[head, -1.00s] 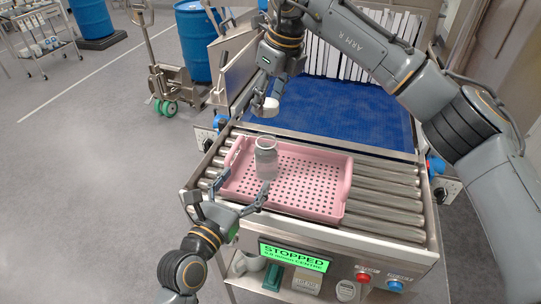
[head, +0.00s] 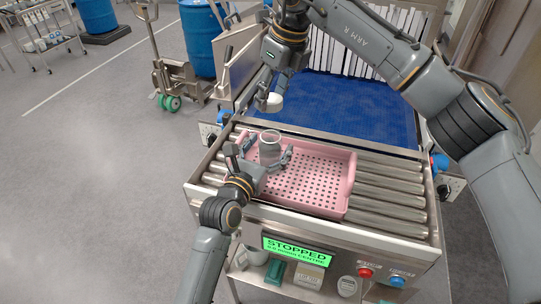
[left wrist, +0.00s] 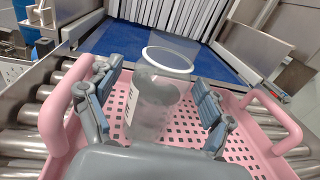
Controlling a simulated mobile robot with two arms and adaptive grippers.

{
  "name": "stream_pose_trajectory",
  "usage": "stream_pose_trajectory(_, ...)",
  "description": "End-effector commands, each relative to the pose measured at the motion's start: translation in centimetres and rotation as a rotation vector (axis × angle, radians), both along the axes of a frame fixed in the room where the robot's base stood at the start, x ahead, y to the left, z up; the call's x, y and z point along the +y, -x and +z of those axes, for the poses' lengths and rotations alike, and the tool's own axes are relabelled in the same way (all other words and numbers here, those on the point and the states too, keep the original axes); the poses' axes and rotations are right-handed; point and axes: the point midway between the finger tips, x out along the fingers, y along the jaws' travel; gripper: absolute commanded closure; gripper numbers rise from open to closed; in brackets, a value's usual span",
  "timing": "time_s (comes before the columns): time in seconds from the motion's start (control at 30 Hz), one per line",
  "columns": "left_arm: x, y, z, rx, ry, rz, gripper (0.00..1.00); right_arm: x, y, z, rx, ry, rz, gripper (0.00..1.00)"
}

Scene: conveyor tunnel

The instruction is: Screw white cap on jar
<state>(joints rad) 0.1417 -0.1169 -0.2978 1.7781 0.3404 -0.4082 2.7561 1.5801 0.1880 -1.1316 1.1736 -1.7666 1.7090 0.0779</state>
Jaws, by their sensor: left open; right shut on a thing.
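The clear jar (head: 270,148) stands upright and open-topped in the left part of the pink tray. In the left wrist view the jar (left wrist: 152,100) is between my left gripper's (left wrist: 150,98) two fingers, with gaps on both sides. My left gripper (head: 267,156) is open around the jar. The white cap (head: 274,103) is in my right gripper (head: 268,100), which is shut on it. The cap is held behind and above the jar, apart from it. The lower front of the jar is partly hidden by my left gripper in the head view.
The pink tray (head: 351,186) rests on the conveyor rollers (head: 388,205). Its right part is empty. A blue belt (head: 360,112) leads back to a strip curtain (head: 350,50). A panel with a green STOPPED display (head: 296,251) runs along the front.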

Motion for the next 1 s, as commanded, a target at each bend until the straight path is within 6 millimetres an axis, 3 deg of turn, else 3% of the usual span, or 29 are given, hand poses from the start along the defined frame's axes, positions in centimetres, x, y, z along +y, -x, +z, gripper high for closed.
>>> stream_pose_trajectory(0.4,-0.29,-0.60,0.03,0.000,0.001,0.000,0.19,0.00,0.00,0.01,0.000,0.000,0.000,0.66)
stream_pose_trajectory(0.8,-0.27,-0.59,0.00,0.000,0.001,0.000,1.00,0.00,0.00,0.00,0.000,0.000,0.000,0.66)
stream_pose_trajectory(1.0,-0.27,-0.58,-0.02,0.000,0.001,0.000,1.00,0.00,0.00,-0.87,0.000,0.000,0.000,0.66)
